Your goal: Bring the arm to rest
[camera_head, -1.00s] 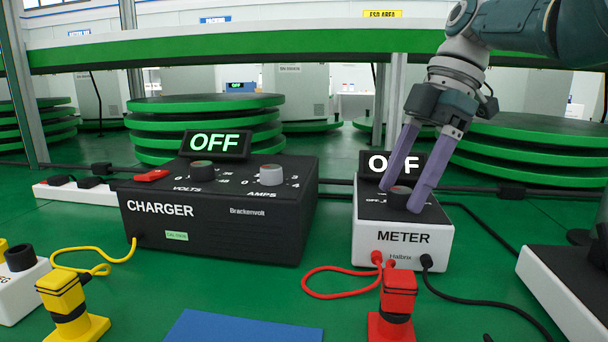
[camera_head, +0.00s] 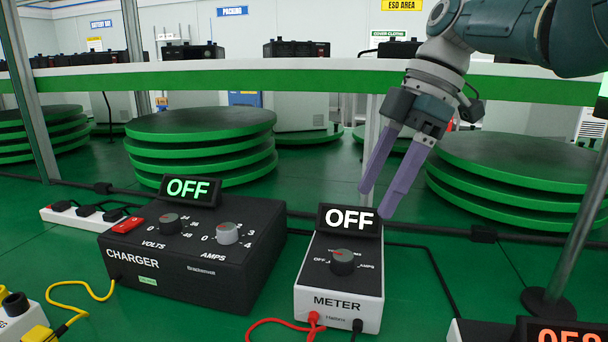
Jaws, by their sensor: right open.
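My right gripper (camera_head: 378,202) comes in from the upper right. Its two purple fingers are apart with nothing between them. Whether the fingertips touch the meter's display cannot be told. My left gripper is not in view.
A black charger (camera_head: 190,254) with a green OFF display (camera_head: 188,188) stands left of the meter. A power strip (camera_head: 90,214) lies behind it. Stacked green discs (camera_head: 203,124) stand behind. A pole (camera_head: 572,235) rises at the right. A red cable (camera_head: 285,322) runs from the meter.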

